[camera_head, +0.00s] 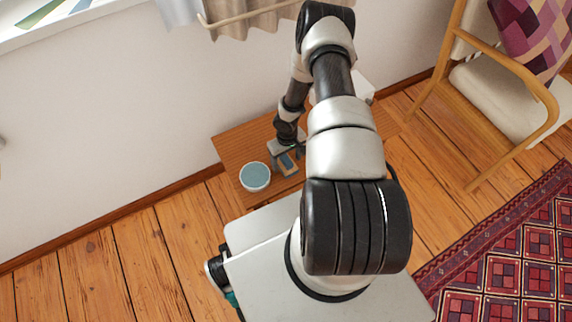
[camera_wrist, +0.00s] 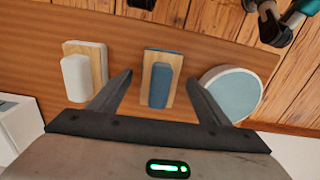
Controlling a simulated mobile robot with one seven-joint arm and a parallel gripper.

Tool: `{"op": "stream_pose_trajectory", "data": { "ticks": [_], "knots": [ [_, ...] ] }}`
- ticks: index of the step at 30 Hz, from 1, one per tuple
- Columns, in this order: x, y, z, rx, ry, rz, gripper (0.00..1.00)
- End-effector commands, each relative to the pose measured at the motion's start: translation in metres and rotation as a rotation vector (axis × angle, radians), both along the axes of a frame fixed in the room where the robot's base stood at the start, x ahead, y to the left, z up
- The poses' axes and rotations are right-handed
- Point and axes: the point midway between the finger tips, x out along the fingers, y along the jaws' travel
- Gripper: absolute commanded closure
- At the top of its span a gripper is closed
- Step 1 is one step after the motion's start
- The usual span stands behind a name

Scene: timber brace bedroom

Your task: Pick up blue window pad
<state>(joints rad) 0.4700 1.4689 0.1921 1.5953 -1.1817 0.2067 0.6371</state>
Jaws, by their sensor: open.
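The blue window pad (camera_wrist: 159,84) lies on the small wooden table, a blue block on a light wooden base. In the wrist view it sits between and just beyond the two open fingers of my gripper (camera_wrist: 160,92). In the head view the pad (camera_head: 288,163) shows small beside my gripper (camera_head: 286,160), partly covered by it. The gripper is open and empty, over the table; I cannot tell its exact height above the pad.
A similar white pad on a wooden base (camera_wrist: 84,76) lies left of the blue one in the wrist view. A round bowl with a blue inside (camera_wrist: 231,93) stands to the right. The table (camera_head: 232,147) is near the wall. A wooden armchair (camera_head: 500,100) and red rug (camera_head: 510,255) are at right.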

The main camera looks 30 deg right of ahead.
Motion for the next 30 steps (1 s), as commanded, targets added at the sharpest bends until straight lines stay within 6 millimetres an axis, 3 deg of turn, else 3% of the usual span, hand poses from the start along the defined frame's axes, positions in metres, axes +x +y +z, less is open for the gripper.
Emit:
{"op": "stream_pose_trajectory", "data": {
  "ticks": [3, 10, 18, 26, 30],
  "knots": [
    [0.000, 0.000, -0.009, 0.000, 0.000, 0.001, 0.30],
    [0.000, 0.000, -0.009, -0.001, 0.000, 0.001, 0.30],
    [0.000, 0.000, -0.009, -0.001, 0.000, 0.001, 0.75],
    [0.000, 0.000, -0.006, -0.001, -0.001, 0.002, 0.77],
    [0.002, 0.000, 0.013, -0.002, -0.002, 0.001, 0.77]
  ]
}}
